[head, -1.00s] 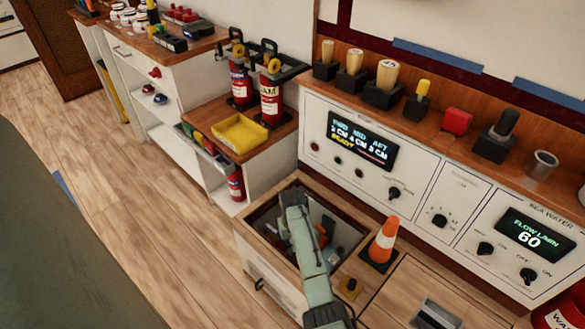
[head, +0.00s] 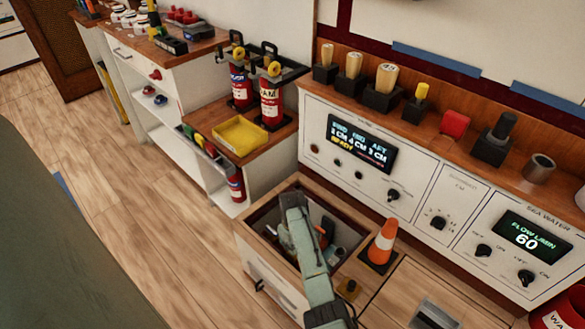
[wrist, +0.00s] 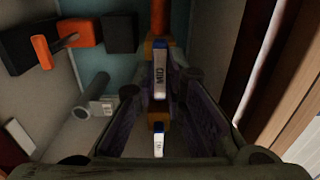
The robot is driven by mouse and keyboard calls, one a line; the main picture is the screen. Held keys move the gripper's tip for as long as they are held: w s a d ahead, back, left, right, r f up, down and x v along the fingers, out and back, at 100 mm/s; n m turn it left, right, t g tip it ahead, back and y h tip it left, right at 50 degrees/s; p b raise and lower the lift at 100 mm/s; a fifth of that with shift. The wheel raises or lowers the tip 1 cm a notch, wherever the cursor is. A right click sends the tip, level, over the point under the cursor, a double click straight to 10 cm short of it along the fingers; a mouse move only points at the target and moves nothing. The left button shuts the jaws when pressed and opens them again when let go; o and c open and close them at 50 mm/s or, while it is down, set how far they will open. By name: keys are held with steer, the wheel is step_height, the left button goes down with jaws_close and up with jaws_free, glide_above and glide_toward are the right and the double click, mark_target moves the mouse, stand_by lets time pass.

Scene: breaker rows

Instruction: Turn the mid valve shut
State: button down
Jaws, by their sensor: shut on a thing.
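In the wrist view the mid valve's handle (wrist: 160,75) is a white lever marked MID with a blue end, in line with an orange-brown fitting and a reddish pipe. My gripper (wrist: 161,95) has its dark fingers on both sides of this lever and is shut on it. A second white lever (wrist: 158,140) with a blue end shows nearer the camera; its label is too small to read.
Inside the hatch, an orange lever (wrist: 41,52) and dark blocks lie to the left in the wrist view, with a grey pipe stub (wrist: 90,96) below them. An orange cone (head: 382,243) stands beside the hatch. The panel display (head: 360,144) is beyond it.

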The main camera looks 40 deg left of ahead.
stand_by(0.3)
steer(key=c, duration=1.6)
jaws_free()
steer(key=shift+c, duration=0.2)
step_height(320, 180, up, 12)
